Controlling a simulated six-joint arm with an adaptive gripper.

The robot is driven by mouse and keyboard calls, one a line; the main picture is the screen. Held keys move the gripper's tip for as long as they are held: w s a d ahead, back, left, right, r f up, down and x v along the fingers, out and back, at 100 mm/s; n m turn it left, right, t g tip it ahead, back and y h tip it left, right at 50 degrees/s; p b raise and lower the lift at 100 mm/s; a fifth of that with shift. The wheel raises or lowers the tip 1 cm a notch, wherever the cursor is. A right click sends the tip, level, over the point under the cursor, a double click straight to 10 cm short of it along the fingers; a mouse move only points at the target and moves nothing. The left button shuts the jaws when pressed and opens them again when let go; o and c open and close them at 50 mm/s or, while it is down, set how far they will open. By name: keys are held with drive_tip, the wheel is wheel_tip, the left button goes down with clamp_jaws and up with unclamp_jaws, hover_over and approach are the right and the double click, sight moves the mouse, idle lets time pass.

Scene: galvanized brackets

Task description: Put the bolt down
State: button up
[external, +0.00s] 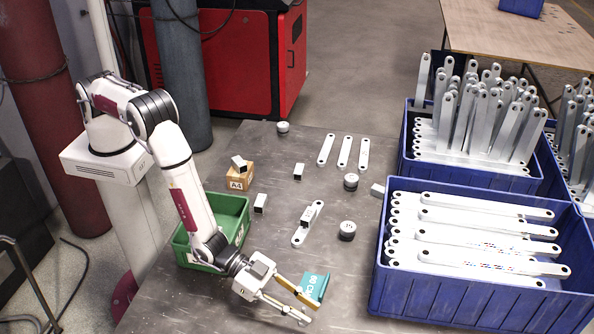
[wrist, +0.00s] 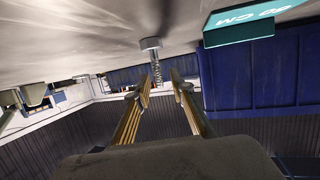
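The bolt (wrist: 152,45) shows in the wrist view, just beyond my fingertips. That view is turned over, with the grey tabletop at the top. The bolt's round head appears to be against the tabletop, with its threaded shank pointing away from it. My gripper (wrist: 163,72) is open, its two fingers apart on either side of the shank's end; I cannot tell whether one touches it. In the external view my gripper (external: 311,312) is low over the front of the table, fingers spread. I cannot make out the bolt there.
A teal block (external: 313,288) marked in CM stands close beside my fingers. A blue crate (external: 470,312) of metal bars is to the right. A green bin (external: 187,248) is to the left. Several metal bars and small round parts lie on the table (external: 270,225) farther back.

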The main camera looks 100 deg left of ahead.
sight(304, 308)
drive_tip(key=shift+r, duration=0.2)
drive_tip(key=shift+v, duration=1.5)
wheel_tip(304, 308, up, 7)
